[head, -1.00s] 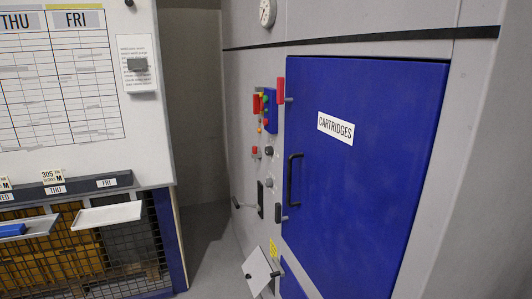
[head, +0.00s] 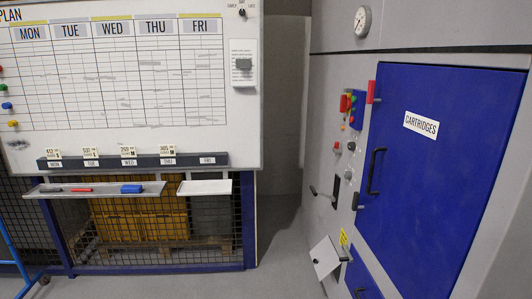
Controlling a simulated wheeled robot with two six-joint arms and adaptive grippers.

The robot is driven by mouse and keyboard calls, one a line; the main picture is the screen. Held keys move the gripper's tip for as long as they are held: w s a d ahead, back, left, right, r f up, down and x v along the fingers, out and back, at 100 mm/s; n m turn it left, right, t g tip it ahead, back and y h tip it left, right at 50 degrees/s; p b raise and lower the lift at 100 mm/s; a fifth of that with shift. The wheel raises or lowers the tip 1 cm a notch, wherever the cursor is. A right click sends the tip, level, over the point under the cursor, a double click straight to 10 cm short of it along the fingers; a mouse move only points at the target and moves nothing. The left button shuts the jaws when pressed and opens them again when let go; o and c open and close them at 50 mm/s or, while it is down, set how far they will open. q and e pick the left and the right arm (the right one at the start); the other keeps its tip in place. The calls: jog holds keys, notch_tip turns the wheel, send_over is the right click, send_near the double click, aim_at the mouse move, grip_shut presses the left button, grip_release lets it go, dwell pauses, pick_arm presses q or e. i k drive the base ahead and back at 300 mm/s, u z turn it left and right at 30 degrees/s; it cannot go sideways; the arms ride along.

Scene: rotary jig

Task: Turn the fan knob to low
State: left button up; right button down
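No label naming a fan is readable, so I cannot tell which control is the fan knob. On the grey machine wall at right there is a small grey round knob (head: 349,174) below a red button (head: 337,146). A small dark knob (head: 242,12) with tiny lettering around it sits at the top right of the whiteboard. Its setting is too small to tell. Neither of my grippers is in view.
A blue cartridges door (head: 428,160) with a black handle fills the right. A gauge (head: 362,20) is above it. A whiteboard (head: 130,90) stands at left, with a tray (head: 205,187) below it. A tilted white flap (head: 325,258) juts out low. Grey floor lies between.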

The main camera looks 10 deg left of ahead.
aim_at(351, 145)
jog(key=u, duration=0.35)
jog(key=k, duration=0.55)
jog(key=u, duration=0.65)
jog(key=i, duration=1.45)
jog(key=z, duration=0.75)
jog(key=i, duration=0.85)
jog(key=z, duration=1.5)
jog(key=i, duration=0.65)
jog(key=z, duration=0.65)
